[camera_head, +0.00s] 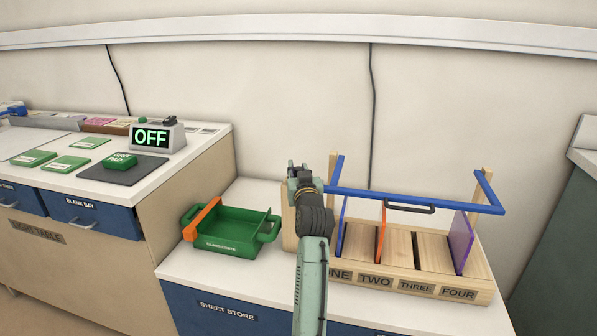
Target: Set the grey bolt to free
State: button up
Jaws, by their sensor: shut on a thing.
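The wooden sheet rack (460,289) stands on the sheet store top, with slots labelled ONE, TWO, THREE and FOUR. A blue bar frame (450,203) with a dark handle (404,209) spans its top. My gripper (300,170) is at the rack's left end, beside the left end of the blue bar. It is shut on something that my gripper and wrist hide. I cannot make out the grey bolt or its setting; the area around the rack's left end is largely covered by my arm.
Blue, orange (382,234) and purple (463,242) sheets stand in the rack. A green tray (230,233) with an orange piece (203,219) across its left side sits left of my arm. On the light table at left, a display (152,138) reads OFF, near a green grit pad (120,161).

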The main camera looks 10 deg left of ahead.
grip_shut()
jog(key=shift+a, duration=0.1)
jog(key=shift+a, duration=1.6)
jog(key=o, duration=0.6)
grip_release()
jog(key=shift+o, duration=0.2)
jog(key=shift+s+d, duration=0.1)
